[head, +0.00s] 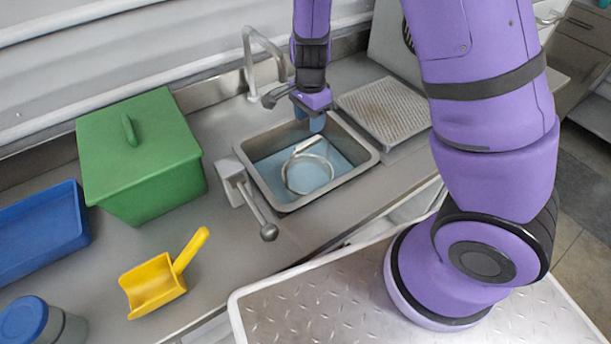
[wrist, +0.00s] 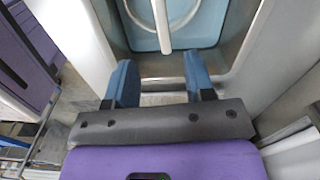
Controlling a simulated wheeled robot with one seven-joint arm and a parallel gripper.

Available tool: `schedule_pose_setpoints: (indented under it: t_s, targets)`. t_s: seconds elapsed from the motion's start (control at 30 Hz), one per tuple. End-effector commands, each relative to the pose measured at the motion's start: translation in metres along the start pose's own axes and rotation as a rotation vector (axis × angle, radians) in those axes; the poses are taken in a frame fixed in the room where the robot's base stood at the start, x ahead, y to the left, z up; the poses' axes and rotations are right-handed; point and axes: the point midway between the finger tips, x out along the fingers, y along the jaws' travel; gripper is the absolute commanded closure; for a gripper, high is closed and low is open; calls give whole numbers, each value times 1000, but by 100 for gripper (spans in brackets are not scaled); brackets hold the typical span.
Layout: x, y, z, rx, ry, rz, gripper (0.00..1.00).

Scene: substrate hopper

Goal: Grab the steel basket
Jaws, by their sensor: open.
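The steel basket (head: 287,176) shows in the head view as a round metal rim with a pale bar at its back. It lies inside the sink (head: 290,208), over the blue sink floor. My gripper (head: 316,122) points down over the back right part of the sink, apart from the basket rim. In the wrist view my gripper (wrist: 160,82) has its two blue fingers spread wide with nothing between them. Beyond the fingertips are the blue sink floor (wrist: 143,38) and a pale upright bar; I cannot tell whether that bar is the basket's handle or the tap.
The tap (head: 249,62) stands behind the sink, close to my arm. A lever with a round knob (head: 269,232) sits at its front left, and a ribbed drainboard (head: 384,107) at its right. A green lidded bin (head: 140,160), yellow scoop (head: 155,284) and blue tray (head: 38,232) stand left.

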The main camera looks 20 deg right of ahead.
Motion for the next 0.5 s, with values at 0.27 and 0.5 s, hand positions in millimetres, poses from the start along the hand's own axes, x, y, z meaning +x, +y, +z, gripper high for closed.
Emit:
schedule_pose_setpoints:
  t_s: [0.27,0.5]
  targets:
    - [35,0,-1,10,3,6,51]
    - [56,0,0,6,3,2,51]
